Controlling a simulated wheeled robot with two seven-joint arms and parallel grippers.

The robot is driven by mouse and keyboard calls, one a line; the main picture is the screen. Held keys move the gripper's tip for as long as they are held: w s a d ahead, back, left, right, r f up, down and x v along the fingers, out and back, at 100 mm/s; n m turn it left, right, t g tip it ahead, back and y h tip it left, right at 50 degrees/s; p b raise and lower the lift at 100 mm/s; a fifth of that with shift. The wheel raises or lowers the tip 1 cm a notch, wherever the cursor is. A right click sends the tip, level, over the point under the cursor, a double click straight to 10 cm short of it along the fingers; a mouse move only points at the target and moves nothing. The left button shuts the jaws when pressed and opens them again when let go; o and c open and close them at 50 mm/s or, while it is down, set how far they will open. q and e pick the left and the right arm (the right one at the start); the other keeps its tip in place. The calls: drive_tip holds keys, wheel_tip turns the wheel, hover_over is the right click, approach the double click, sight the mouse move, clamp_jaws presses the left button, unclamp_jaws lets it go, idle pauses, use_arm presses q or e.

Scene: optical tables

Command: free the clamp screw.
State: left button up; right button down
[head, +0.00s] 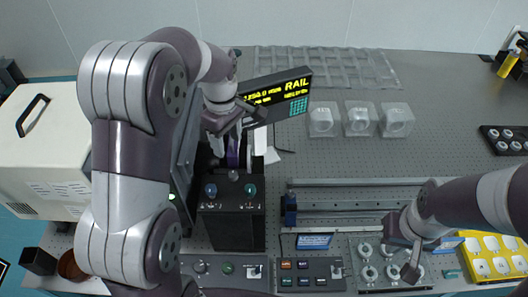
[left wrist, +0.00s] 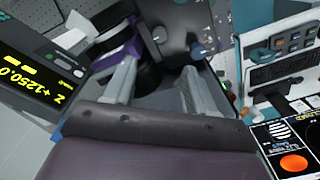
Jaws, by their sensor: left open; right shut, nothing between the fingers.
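I cannot make out a clamp screw for certain in either view. My left gripper (head: 230,138) is open above the back of a black box (head: 231,228), which has two coloured knobs and a small silver knob (head: 233,175) on top. A purple part (head: 233,153) stands just below the gripper; it also shows in the left wrist view (left wrist: 118,48), beside the left finger. In that view my open fingers (left wrist: 160,92) have a dark gap between them and nothing held. My right gripper (head: 402,258) is shut and empty above a grey tray of round parts.
A rail (head: 350,196) with a blue carriage (head: 290,208) lies right of the box. A display (head: 276,92) stands behind. A white case (head: 40,145) is at left, a control panel (head: 310,274) in front, and a yellow tray (head: 492,257) at right.

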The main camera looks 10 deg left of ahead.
use_arm(q)
drive_tip(key=b, duration=0.5)
hover_over(232, 173)
drive_tip(key=f, duration=0.5)
drive_tip(key=shift+s+f, duration=0.2)
drive_tip(key=shift+f, duration=0.15)
drive_tip(key=f+p, duration=0.1)
drive_tip(key=f, duration=0.4)
drive_tip(key=shift+w+f+p, duration=0.2)
drive_tip(key=shift+f+p, duration=0.05)
drive_tip(key=shift+p, duration=0.15)
drive_tip(key=shift+s+f, duration=0.1)
drive_tip(key=shift+f, duration=0.5)
clamp_jaws()
